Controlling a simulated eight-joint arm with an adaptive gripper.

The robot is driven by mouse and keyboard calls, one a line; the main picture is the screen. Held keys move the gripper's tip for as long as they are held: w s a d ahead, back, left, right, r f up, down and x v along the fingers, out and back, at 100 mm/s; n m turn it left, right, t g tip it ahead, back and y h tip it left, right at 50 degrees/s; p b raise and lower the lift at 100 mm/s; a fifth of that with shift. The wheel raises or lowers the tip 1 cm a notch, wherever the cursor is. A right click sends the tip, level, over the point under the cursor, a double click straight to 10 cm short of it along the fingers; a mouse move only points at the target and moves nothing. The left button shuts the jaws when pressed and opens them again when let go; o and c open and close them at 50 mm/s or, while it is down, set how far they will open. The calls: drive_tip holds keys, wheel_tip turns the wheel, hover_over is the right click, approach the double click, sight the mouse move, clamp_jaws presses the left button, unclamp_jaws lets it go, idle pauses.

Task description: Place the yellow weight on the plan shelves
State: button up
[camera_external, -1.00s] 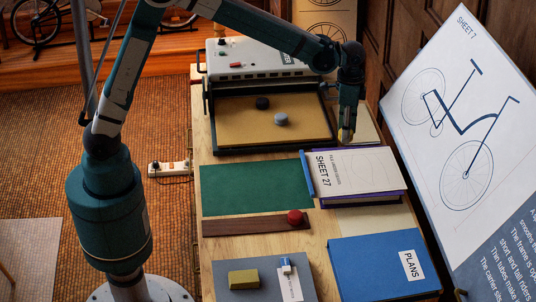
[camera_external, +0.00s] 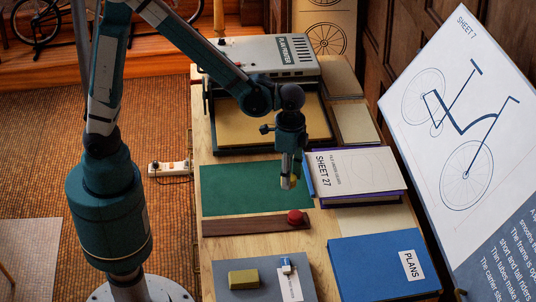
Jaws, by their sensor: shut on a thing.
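My gripper (camera_external: 288,184) is shut on the yellow weight (camera_external: 294,180), over the right part of the green mat. Only a small yellow patch of the weight shows beside the fingers; the rest is hidden. The gripper points down, and I cannot tell its exact height above the mat. No label marks the plan shelves. Pale flat panels (camera_external: 356,124) along the right side of the table may be part of them, but I cannot tell for sure.
The green mat (camera_external: 235,188) is otherwise bare. A red knob (camera_external: 295,216) on a brown strip is close in front. The SHEET 27 book (camera_external: 355,170) and a blue pen lie right of the gripper. A blue PLANS binder (camera_external: 375,268) lies at front right. The plan printer (camera_external: 295,55) stands behind.

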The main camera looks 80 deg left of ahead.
drive_tip(key=s+d+f+m, duration=0.1)
drive_tip(key=s+d+f, duration=0.1)
drive_tip(key=s, duration=0.5)
drive_tip(key=s+d+f, duration=0.1)
drive_tip(key=s+f, duration=0.1)
drive_tip(key=s, duration=0.5)
hover_over(215, 227)
wheel_tip(215, 227, down, 2)
drive_tip(key=shift+f+m, duration=0.2)
drive_tip(key=shift+m, duration=0.2)
drive_tip(key=shift+f, duration=0.2)
drive_tip(key=shift+f+b, duration=2.45)
drive_tip(key=shift+f, duration=0.7)
drive_tip(key=shift+f+b, duration=0.3)
drive_tip(key=shift+f, duration=0.05)
drive_tip(key=o, duration=1.4)
drive_tip(key=shift+c, duration=0.2)
drive_tip(key=shift+r, duration=0.2)
wheel_tip(215, 227, up, 12)
drive_tip(key=shift+f, duration=0.2)
